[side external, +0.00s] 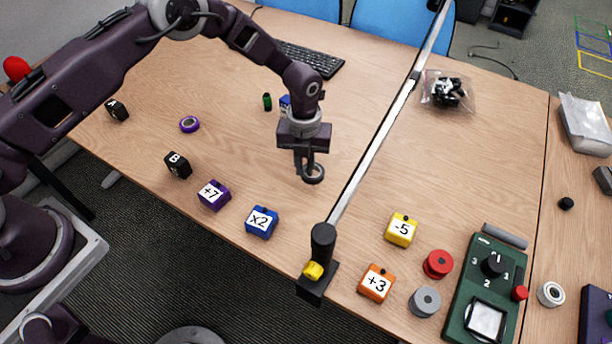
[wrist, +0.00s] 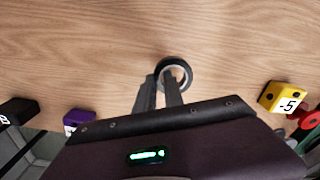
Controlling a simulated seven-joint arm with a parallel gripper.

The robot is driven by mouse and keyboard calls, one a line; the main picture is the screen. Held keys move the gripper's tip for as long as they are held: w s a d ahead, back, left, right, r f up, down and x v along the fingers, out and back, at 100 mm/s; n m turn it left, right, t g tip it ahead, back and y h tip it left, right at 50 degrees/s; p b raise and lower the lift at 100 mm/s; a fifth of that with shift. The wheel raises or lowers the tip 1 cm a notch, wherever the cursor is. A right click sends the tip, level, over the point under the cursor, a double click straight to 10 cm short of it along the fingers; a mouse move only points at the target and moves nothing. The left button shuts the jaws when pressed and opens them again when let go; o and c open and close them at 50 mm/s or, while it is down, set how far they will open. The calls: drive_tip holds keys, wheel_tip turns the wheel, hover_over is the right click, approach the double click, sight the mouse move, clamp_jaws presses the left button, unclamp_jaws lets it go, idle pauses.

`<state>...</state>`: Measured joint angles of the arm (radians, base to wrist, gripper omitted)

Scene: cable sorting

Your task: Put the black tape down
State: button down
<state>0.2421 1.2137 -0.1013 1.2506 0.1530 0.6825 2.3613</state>
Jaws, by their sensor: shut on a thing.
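The black tape (side external: 313,174) is a dark ring roll with a pale inner rim. My gripper (side external: 306,168) is shut on it, near the middle of the wooden table. In the wrist view the black tape (wrist: 174,72) sits at the tips of my gripper (wrist: 166,84), with one finger reaching into or across the ring. The roll looks close to the table top, but I cannot tell whether it touches it.
Purple (side external: 214,194) and blue (side external: 261,222) labelled blocks lie along the front edge. A purple tape roll (side external: 189,124) lies at left. A slanted white bar on a black post (side external: 322,255) stands right of my gripper. Yellow (side external: 401,229) and orange (side external: 376,283) blocks lie beyond it. Table around the tape is clear.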

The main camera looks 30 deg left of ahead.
sight(304, 170)
drive_tip(key=shift+f, duration=1.85)
drive_tip(key=shift+f, duration=0.1)
drive_tip(key=c, duration=1.4)
unclamp_jaws()
drive_tip(key=shift+c, duration=0.2)
wheel_tip(304, 170, up, 12)
drive_tip(key=shift+r, duration=0.15)
